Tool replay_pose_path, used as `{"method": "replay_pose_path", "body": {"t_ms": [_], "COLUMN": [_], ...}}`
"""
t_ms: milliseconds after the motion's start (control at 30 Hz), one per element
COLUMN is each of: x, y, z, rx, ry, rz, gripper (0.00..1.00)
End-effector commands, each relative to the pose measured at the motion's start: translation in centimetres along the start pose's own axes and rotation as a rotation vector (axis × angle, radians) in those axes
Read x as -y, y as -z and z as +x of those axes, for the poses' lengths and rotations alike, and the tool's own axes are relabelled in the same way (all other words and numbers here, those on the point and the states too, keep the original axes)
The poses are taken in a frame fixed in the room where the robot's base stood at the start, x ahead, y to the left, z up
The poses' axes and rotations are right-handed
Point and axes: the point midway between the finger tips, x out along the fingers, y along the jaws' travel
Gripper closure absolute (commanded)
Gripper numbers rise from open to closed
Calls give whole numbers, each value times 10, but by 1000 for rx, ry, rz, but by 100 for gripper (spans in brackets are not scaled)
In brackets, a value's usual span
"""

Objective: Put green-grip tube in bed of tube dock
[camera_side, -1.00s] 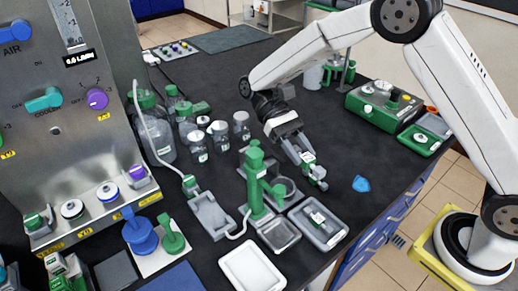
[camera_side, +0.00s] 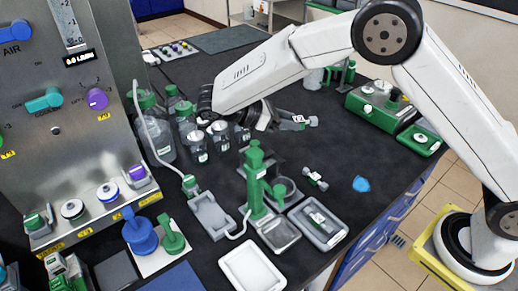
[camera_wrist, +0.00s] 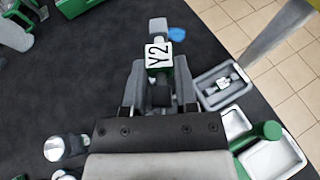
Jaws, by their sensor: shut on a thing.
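My gripper (camera_side: 284,119) is shut on a small tube (camera_side: 300,121) and holds it above the table. The tube has green parts, a grey end and a white tag reading Y2, which shows clearly in the wrist view (camera_wrist: 158,52) between my fingers (camera_wrist: 159,92). Another small tube (camera_side: 315,180) with grey ends and a pale label lies on the table; its grip colour is hard to tell. A grey holder with a shallow bed (camera_side: 211,218), with a green hose fitting behind it, appears to be the tube dock. Its bed looks empty.
A grey tray (camera_side: 336,239) holds another labelled piece (camera_side: 319,219). A green stand (camera_side: 256,178), a metal tray (camera_side: 279,238) and a white tray (camera_side: 252,271) are close by. Jars (camera_side: 197,147) stand behind. A blue patch (camera_side: 361,184) lies on otherwise clear table to the right.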

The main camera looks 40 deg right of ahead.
Motion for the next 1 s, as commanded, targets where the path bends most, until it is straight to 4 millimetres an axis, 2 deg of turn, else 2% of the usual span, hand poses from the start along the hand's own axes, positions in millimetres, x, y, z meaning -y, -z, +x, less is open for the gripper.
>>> {"method": "replay_pose_path", "body": {"t_ms": [300,533,767,1000], "x": [-32,-42,-34,-11], "y": [2,14,40,74], "z": [-36,-71,-106,-131], "rx": [1,5,8,9], "ry": [-455,-793,-1113,-1391], "rz": [-188,-330,-465,-582], "gripper": [100,100,100,100]}}
